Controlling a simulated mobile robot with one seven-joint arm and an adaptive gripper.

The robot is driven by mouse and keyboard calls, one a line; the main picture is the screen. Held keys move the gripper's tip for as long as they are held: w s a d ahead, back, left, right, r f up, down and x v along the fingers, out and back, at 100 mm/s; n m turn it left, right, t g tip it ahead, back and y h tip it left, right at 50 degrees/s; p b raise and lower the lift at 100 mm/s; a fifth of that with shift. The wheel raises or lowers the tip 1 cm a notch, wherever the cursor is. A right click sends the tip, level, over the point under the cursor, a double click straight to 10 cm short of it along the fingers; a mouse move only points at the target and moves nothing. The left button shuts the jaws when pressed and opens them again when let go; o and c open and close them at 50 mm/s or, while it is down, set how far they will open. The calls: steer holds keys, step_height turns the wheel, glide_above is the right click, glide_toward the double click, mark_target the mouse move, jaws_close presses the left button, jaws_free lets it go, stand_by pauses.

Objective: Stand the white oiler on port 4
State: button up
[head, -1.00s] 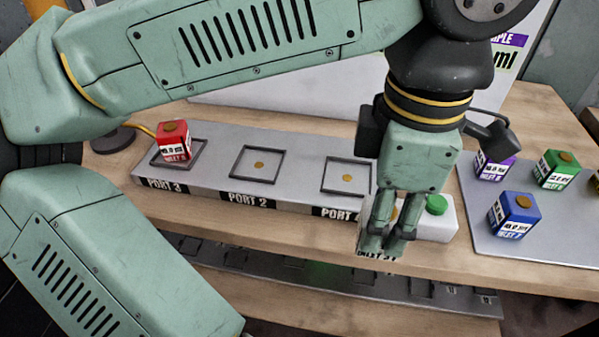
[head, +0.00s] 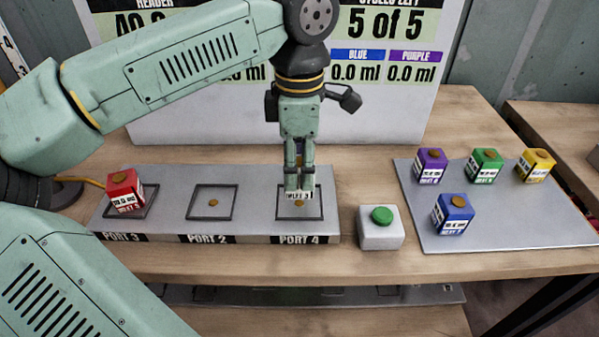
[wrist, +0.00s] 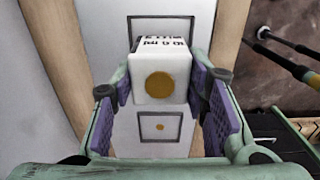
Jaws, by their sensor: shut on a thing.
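The white oiler (wrist: 158,78) is a small white cube with a gold-brown round top and a black printed label. My gripper (head: 299,186) points down and is shut on it; the purple finger pads grip its two sides in the wrist view. In the head view the fingers hide most of the oiler (head: 298,195). It is over the square frame of port 4 (head: 322,210), at the right end of the grey strip. Whether the oiler touches the strip is hard to tell.
Port 2 (head: 234,207) is empty. A red oiler (head: 124,190) stands at the left port. A white box with a green button (head: 381,216) is right of the strip. A grey tray (head: 520,226) holds purple, green, yellow and blue oilers. A display board (head: 200,115) stands behind.

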mark_target(299, 179)
steer(key=shift+f+p, duration=0.4)
steer(key=shift+f, duration=1.25)
steer(key=shift+f, duration=0.2)
steer(key=o, duration=1.2)
steer(key=shift+r, duration=0.15)
steer(key=shift+r, duration=0.25)
step_height(299, 179, up, 12)
steer(key=shift+f+b, duration=0.15)
steer(key=shift+b, duration=0.65)
